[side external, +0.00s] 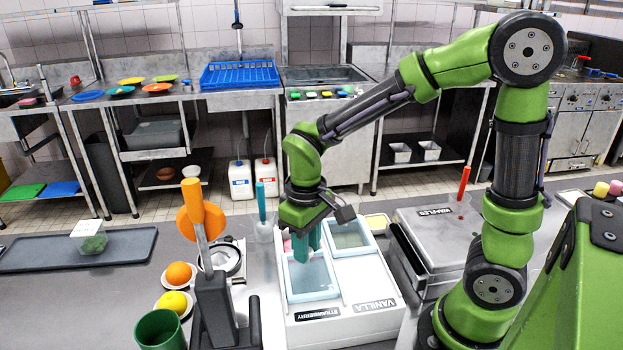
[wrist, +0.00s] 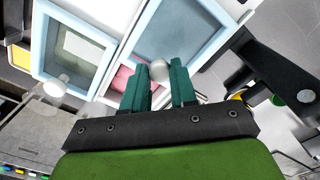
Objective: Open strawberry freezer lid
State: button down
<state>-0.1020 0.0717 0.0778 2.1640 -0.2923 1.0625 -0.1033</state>
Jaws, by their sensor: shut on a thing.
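The white freezer (side external: 345,325) stands on the counter with STRAWBERRY and VANILLA labels on its front. The strawberry lid (side external: 310,282), a pale blue frame with a clear pane, lies at the left front and also shows in the wrist view (wrist: 180,30). A strip of pink (wrist: 124,80) shows beside its edge. My gripper (side external: 308,255) is over this lid. Its teal fingers (wrist: 159,78) are shut on the round pale knob (wrist: 159,69) of the lid. The vanilla lid (side external: 348,236) lies farther back on the right. Part of the strawberry opening is hidden behind my gripper.
A waffle maker (side external: 437,232) stands close right of the freezer. A juicer with an orange handle (side external: 191,193), an orange (side external: 179,273), a yellow fruit (side external: 173,303) and a green cup (side external: 159,331) stand at left. A dark tray (side external: 40,255) lies farther left.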

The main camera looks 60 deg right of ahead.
jog(key=shift+s+a, duration=0.3)
jog(key=c, duration=0.9)
grip_release()
notch_tip(320, 180, up, 17)
